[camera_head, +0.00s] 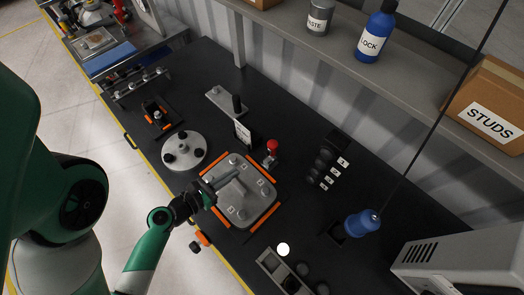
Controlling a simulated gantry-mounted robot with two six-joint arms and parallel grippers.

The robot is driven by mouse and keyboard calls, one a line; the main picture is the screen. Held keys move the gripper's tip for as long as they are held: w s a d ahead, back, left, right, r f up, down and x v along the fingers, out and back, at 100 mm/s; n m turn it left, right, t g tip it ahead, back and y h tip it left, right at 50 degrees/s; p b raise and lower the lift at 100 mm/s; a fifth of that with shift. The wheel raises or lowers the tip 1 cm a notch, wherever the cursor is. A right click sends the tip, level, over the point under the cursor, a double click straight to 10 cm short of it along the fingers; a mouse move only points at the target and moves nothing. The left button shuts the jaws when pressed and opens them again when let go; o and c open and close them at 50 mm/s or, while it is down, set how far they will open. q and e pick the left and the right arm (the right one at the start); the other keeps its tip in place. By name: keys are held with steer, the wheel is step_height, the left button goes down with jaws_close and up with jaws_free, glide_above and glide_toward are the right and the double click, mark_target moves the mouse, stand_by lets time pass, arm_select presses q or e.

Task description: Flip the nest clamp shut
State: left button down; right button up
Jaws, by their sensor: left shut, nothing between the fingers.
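The nest holds a grey rounded cover plate (247,212), with orange corner edges around it. A small upright clamp with a red knob (272,146) stands at the nest's far edge and appears to be the nest clamp. Its arm is too small to make out clearly. My left gripper (211,190) is shut and empty, at the near left edge of the plate, well apart from the red knob. A grey bar (228,177) lies across the plate just beyond the fingertips; I cannot tell whether they touch it. My right gripper is not in view.
A round grey disc (185,152) with black knobs lies left of the nest. A blue hanging tool (362,223) is at right. A shelf with a blue bottle (376,36) runs along the back.

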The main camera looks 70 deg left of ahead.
arm_select(q)
steer(key=shift+w+a+p, duration=0.2)
steer(key=shift+w+p, duration=0.25)
steer(key=w+p, duration=0.1)
steer(key=p, duration=0.4)
glide_toward(269, 148)
steer(key=x, duration=0.5)
steer(key=shift+w+a, duration=0.1)
steer(key=shift+w, duration=0.05)
steer(key=shift+w+a+f, duration=0.2)
steer(key=shift+w+a, duration=0.05)
steer(key=shift+w, duration=0.25)
steer(key=shift+a, duration=0.1)
